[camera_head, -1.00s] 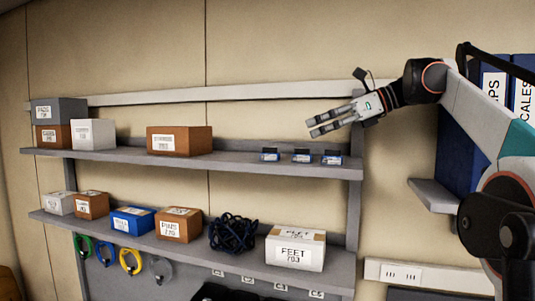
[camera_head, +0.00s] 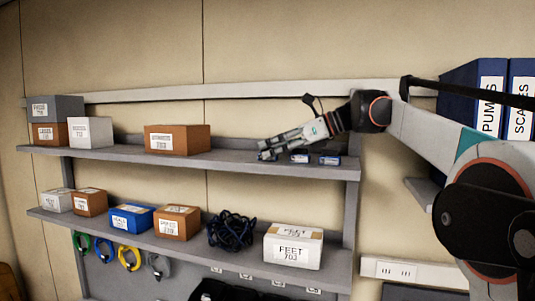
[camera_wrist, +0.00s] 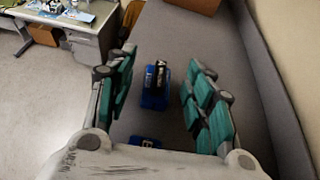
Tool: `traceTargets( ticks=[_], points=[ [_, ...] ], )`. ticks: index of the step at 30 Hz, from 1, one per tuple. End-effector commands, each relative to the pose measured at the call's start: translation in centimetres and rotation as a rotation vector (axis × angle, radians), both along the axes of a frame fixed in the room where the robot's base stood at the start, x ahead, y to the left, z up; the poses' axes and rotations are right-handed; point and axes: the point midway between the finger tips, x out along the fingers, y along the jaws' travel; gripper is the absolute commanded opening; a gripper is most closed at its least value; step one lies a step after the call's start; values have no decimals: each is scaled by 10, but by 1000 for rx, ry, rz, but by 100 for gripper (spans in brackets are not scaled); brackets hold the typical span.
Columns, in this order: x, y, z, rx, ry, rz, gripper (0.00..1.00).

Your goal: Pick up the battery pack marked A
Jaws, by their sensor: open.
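Small blue battery packs lie in a row at the right end of the upper shelf. In the head view the middle pack (camera_head: 300,156) and the right pack (camera_head: 329,160) show; the leftmost is hidden behind my gripper (camera_head: 266,150). In the wrist view one blue pack with a dark, pale-banded top (camera_wrist: 155,90) lies between the spread teal fingers of my gripper (camera_wrist: 160,72), with clear space on both sides. A second pack (camera_wrist: 146,142) shows partly at the bottom, near the palm. I cannot read which pack is marked A. My gripper is open and empty.
A brown box (camera_head: 178,139) stands on the upper shelf (camera_head: 225,162) to the left of my gripper. The wall rises close behind. The lower shelf holds several boxes and a dark cable coil (camera_head: 231,231). Blue binders (camera_head: 475,90) stand at the right.

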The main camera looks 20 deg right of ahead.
Motion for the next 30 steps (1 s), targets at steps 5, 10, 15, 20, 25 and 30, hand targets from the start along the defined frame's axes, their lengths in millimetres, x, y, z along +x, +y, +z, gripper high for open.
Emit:
traceTargets(
  ticks=[5, 10, 15, 20, 25, 30],
  points=[
    [1, 2, -1, 0, 0, 0, 48],
    [1, 2, -1, 0, 0, 0, 32],
    [1, 2, -1, 0, 0, 0, 0],
    [1, 2, -1, 0, 0, 0, 0],
    [1, 2, 0, 0, 0, 0, 0],
    [2, 2, 7, 0, 0, 0, 0]
  ],
)
